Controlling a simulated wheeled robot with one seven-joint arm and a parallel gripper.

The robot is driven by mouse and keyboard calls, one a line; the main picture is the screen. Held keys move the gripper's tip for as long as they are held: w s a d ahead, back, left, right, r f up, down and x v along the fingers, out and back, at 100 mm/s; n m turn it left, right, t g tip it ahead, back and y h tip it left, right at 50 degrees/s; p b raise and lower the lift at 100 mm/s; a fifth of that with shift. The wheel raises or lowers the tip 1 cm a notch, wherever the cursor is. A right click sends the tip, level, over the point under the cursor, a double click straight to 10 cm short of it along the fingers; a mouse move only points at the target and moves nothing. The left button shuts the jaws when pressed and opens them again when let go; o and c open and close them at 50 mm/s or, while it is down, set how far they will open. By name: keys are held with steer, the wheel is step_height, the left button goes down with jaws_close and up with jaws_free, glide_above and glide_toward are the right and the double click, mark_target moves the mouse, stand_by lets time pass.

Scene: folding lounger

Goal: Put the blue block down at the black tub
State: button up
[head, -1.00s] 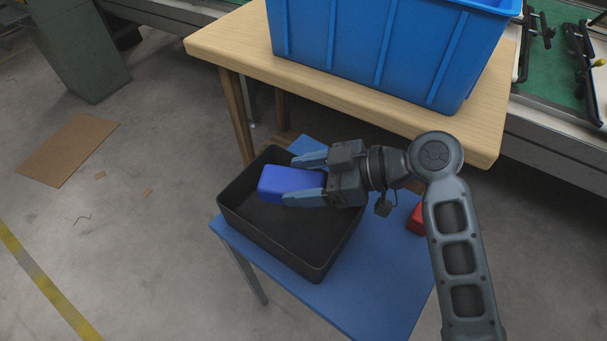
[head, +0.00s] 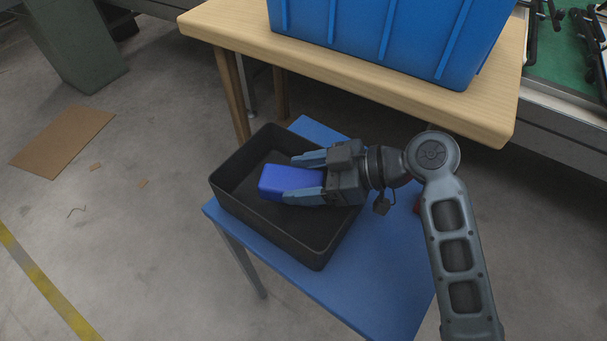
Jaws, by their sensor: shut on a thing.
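The blue block (head: 284,181) is between the fingers of my gripper (head: 306,177), which is shut on it. In the head view the block appears over the inside of the black tub (head: 262,226), near its middle. I cannot tell whether the block touches the tub floor. The black tub is open-topped and stands on a low blue table (head: 345,295). My gripper reaches in from the right, across the tub's right wall, and hides part of it.
A wooden table (head: 400,95) with a large blue crate (head: 370,35) stands just behind the low table. Cardboard (head: 62,138) lies on the floor at left.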

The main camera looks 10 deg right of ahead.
steer(key=o, duration=1.1)
steer(key=v, duration=0.8)
steer(key=shift+b, duration=0.4)
